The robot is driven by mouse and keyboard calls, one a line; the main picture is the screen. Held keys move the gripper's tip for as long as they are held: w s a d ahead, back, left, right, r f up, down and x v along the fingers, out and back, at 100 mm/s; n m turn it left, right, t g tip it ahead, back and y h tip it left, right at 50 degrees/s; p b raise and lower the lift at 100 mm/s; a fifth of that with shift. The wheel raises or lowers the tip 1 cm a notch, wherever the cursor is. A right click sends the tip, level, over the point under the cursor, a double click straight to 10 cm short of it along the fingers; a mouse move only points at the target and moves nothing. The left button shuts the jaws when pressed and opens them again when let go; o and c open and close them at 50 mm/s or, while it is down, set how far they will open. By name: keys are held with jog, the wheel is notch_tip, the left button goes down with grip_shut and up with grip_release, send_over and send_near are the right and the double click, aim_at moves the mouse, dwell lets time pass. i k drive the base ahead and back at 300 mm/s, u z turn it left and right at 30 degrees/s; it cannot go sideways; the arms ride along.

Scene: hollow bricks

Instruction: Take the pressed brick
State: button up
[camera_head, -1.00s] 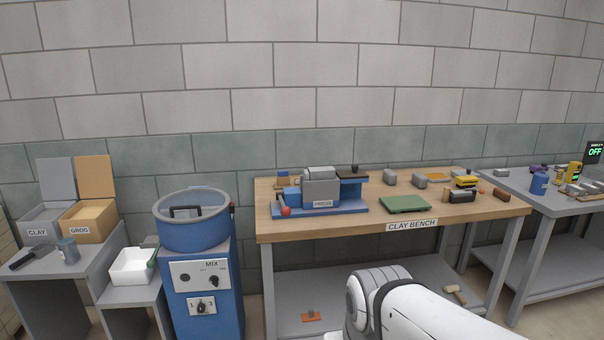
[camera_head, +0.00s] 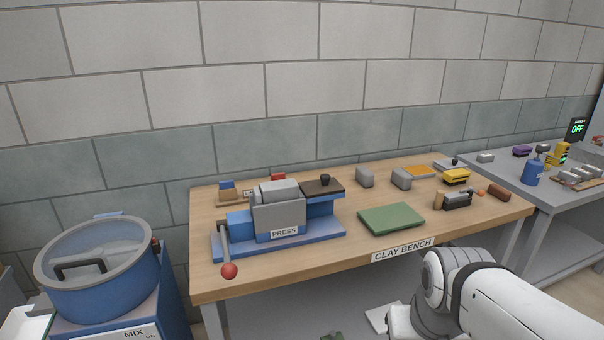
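The press (camera_head: 279,219) stands at the left of the clay bench, a grey block-shaped body on a blue base. Its lever with a red ball knob (camera_head: 229,270) hangs down at the front left. A light grey block (camera_head: 277,192) shows at the top of the press body; I cannot tell whether it is the pressed brick or part of the press. A dark plate with a black knob (camera_head: 323,186) sits on the blue support to the right. My white arm is at the lower right, in front of the bench. My gripper's fingers do not show.
A green board (camera_head: 391,219) lies right of the press. Grey blocks (camera_head: 401,178), a yellow-topped brush (camera_head: 456,176) and small tools stand farther right. The blue mixer (camera_head: 98,272) is at the left. The bench's front edge (camera_head: 350,261) lies between my arm and the press.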

aim_at(284, 190)
jog(key=u, duration=0.45)
jog(key=i, duration=1.1)
jog(key=u, duration=0.85)
